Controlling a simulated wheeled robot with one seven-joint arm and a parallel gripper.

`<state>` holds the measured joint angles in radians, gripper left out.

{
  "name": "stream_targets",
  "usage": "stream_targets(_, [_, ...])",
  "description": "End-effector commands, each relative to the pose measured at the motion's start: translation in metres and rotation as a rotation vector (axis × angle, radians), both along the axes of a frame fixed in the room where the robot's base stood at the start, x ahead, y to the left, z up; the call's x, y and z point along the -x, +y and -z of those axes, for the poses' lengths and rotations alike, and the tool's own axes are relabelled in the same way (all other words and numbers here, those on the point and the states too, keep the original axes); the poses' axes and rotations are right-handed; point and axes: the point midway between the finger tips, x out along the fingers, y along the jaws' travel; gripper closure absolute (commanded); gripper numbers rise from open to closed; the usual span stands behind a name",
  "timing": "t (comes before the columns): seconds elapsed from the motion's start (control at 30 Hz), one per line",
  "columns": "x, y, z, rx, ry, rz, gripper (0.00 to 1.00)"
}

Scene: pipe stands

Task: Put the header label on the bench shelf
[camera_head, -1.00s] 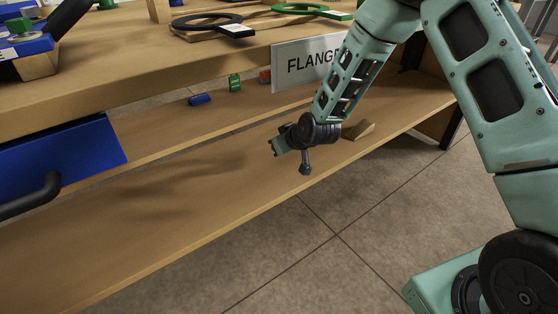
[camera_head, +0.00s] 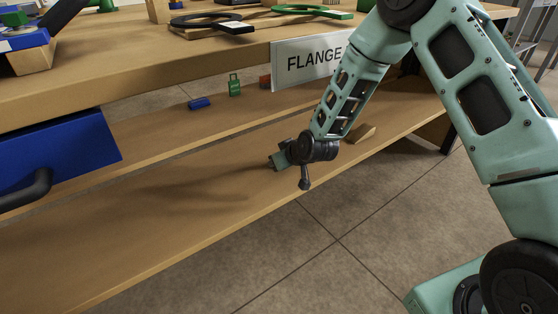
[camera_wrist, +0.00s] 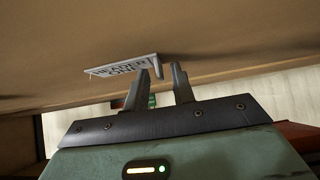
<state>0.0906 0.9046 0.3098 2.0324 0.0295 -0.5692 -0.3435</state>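The header label (camera_wrist: 122,67) is a small white plate with dark lettering, seen in the wrist view against a brown wooden surface. It lies just beyond the tip of my gripper's left finger; I cannot tell whether they touch. My gripper (camera_wrist: 158,72) has its fingers apart, with a clear gap and nothing gripped between them. In the head view my gripper (camera_head: 277,160) is low over the bench shelf (camera_head: 190,210), pointing left. I cannot make out the label in the head view.
A white FLANGE sign (camera_head: 305,62) hangs at the bench top's front edge, partly behind my arm. A wooden block (camera_head: 360,133), a blue piece (camera_head: 199,103) and a green piece (camera_head: 234,86) sit beneath the top. A blue drawer (camera_head: 70,165) juts out at left. The shelf's left part is clear.

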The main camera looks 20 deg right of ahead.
Motion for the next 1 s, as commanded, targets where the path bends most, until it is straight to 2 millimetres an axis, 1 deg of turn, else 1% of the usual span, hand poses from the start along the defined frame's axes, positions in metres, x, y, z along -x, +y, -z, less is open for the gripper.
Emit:
stream_targets(0.17, [0.0, 0.0, -0.006, 0.0, -0.001, 0.0, 0.75])
stream_targets(0.23, [0.005, -0.002, -0.011, 0.0, -0.001, 0.001, 0.75])
stream_targets(0.37, [0.021, -0.007, -0.029, 0.001, 0.0, 0.0, 0.75])
stream_targets(0.6, [0.057, -0.019, -0.063, 0.001, 0.001, 0.001, 0.75])
stream_targets(0.8, [0.077, -0.025, -0.081, 0.001, 0.001, -0.001, 0.75])
stream_targets(0.9, [0.082, -0.026, -0.085, 0.0, 0.001, -0.001, 0.75])
stream_targets(0.97, [0.086, -0.022, -0.089, 0.001, 0.011, -0.011, 0.75])
stream_targets(1.0, [0.09, -0.016, -0.093, 0.003, 0.024, -0.023, 0.75])
